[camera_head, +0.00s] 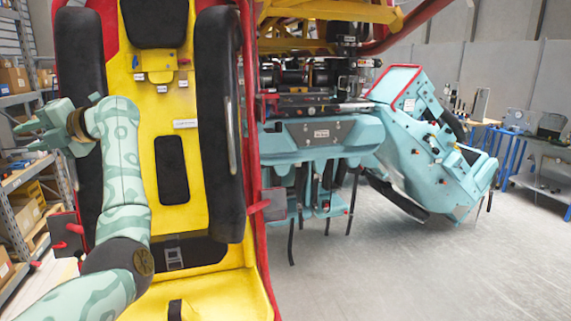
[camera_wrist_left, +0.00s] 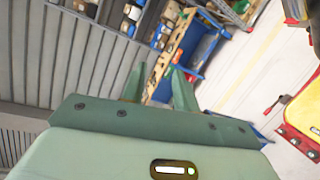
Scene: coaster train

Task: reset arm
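My left arm rises from the lower left of the head view, in front of the yellow coaster seat (camera_head: 172,205). My left gripper (camera_head: 22,134) points left, beside the seat's black padded side. It also shows in the left wrist view, where its two green fingers (camera_wrist_left: 158,86) stand apart with nothing between them. The seat has black pads, a buckle and a red frame. My right gripper is in neither view.
Shelves with cardboard boxes (camera_head: 28,208) stand at the far left, behind my left gripper. A pale blue coaster chassis (camera_head: 430,150) fills the middle right. The grey floor (camera_head: 400,275) at the lower right is clear.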

